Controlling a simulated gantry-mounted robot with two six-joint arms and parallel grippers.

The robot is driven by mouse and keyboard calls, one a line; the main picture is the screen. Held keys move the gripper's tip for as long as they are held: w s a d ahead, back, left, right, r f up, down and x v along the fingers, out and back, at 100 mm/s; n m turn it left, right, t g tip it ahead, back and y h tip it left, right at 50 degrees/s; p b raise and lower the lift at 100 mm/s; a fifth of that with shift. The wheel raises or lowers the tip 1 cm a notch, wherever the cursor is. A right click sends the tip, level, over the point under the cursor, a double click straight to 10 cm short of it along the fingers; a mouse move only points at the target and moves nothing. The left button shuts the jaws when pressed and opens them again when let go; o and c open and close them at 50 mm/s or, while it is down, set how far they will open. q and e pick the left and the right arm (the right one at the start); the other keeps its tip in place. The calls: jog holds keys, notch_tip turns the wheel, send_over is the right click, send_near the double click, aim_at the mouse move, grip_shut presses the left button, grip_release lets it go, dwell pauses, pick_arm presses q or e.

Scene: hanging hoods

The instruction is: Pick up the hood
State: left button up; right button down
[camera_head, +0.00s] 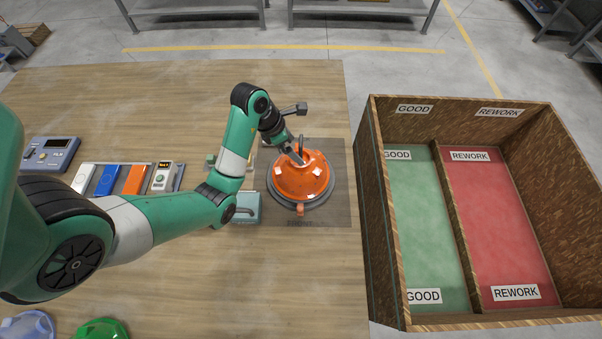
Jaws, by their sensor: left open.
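An orange hood (305,184) with a dark grey rim sits on a dark mat (335,214) at the right side of the wooden table. Light patches show on its dome, and a hook or loop stands at its top. My left arm comes in from the left. My left gripper (298,157) is at the top of the hood, beside the loop, with its jaws open. The fingertips are small here, and I cannot tell whether they touch the hood. My right gripper is not in view.
A wooden bin (380,240) with a green GOOD side and a red REWORK side stands right of the table. A small teal box (246,207) is left of the mat. Several handheld devices (108,179) and a blue-grey instrument (50,154) lie left. Blue (27,327) and green (101,329) domes show at the front.

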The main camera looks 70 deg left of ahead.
pick_arm(q)
jog(key=shift+w+f, duration=0.15)
jog(key=shift+f, duration=0.35)
jog(key=shift+r, duration=0.1)
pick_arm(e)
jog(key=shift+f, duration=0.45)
pick_arm(q)
jog(key=b+x, duration=0.5)
jog(key=shift+w, duration=0.1)
grip_shut()
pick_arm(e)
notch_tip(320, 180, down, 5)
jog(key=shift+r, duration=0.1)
